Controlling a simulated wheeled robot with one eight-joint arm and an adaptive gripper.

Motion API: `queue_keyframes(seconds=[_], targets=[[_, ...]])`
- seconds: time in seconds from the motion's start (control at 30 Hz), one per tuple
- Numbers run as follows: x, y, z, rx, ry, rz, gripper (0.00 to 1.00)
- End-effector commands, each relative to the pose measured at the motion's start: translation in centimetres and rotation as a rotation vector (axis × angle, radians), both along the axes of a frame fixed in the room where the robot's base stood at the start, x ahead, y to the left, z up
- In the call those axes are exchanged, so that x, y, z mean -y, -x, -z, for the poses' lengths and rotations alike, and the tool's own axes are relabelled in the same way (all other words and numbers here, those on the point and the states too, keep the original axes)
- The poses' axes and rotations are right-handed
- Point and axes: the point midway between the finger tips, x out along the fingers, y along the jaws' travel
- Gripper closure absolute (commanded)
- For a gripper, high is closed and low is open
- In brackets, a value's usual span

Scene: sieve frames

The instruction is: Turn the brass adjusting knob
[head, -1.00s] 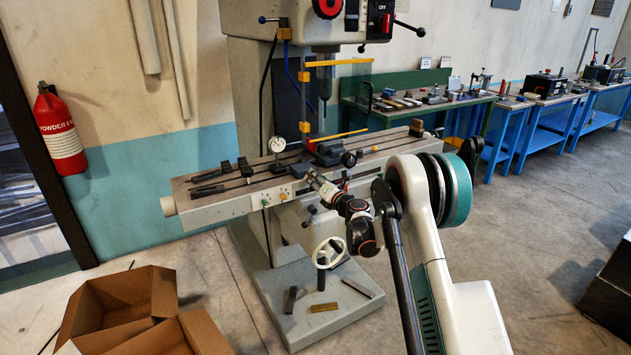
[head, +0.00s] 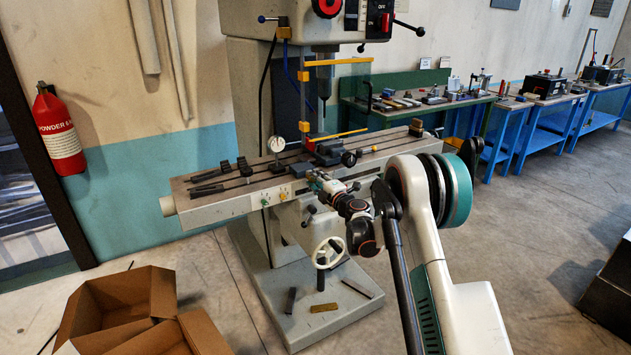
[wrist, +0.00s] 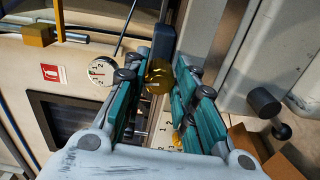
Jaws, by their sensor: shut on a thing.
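The brass adjusting knob (wrist: 158,75) is a round golden piece in the wrist view, between the tips of my teal-padded fingers. My gripper (wrist: 160,84) is shut on it, with one finger on each side. In the head view my gripper (head: 313,180) is at the front edge of the milling machine's table (head: 232,200), below the dark vise (head: 325,152). The knob cannot be made out there, behind my gripper. Its turned angle cannot be read.
A white dial gauge (head: 276,144) stands on the table and also shows in the wrist view (wrist: 102,71). Dark clamps (head: 208,188) lie at the table's left. A handwheel (head: 330,253) is below my gripper. Cardboard boxes (head: 118,300) stand on the floor at left.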

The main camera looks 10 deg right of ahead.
Motion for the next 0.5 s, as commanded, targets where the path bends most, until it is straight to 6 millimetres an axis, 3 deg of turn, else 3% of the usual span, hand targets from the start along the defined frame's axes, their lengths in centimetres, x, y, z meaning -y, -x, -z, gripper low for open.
queue_keyframes(seconds=[0.5], targets=[[0.06,-0.01,0.11,-0.066,-0.203,0.001,0.98]])
